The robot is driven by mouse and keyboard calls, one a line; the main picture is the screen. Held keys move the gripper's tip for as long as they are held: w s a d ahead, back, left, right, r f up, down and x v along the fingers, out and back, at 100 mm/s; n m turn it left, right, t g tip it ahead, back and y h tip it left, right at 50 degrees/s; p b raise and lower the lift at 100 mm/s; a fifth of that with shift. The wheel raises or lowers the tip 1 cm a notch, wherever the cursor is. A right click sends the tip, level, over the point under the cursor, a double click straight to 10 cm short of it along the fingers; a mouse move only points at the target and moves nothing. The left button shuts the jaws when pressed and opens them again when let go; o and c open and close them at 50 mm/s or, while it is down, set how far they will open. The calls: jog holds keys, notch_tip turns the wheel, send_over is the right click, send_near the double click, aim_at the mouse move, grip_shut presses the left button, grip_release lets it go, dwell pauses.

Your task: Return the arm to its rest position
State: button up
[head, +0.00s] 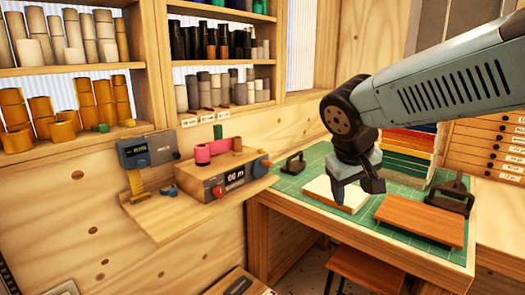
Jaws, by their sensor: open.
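My gripper (358,190) hangs at the end of my grey arm, pointing down over the workbench in the head view. It is open, and I see nothing between its fingers. Below it a pale flat block (322,191) lies on the green cutting mat (290,185). The fingertips overlap the block in the picture; I cannot tell whether they touch it. My arm comes in from the upper right and hides part of the wall behind.
A brown board (420,219) and a dark clamp-like tool (452,197) lie right of my gripper. Shelves of rolls (75,100) fill the left wall. A stool (365,270) stands below the bench.

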jog(key=s+d+r+m+t+y, duration=0.1)
jog(key=s+d+m+y, duration=0.1)
jog(key=s, duration=0.6)
jog(key=shift+d+r+m+y, duration=0.35)
jog(key=shift+d+m, duration=0.25)
jog(key=shift+d, duration=0.75)
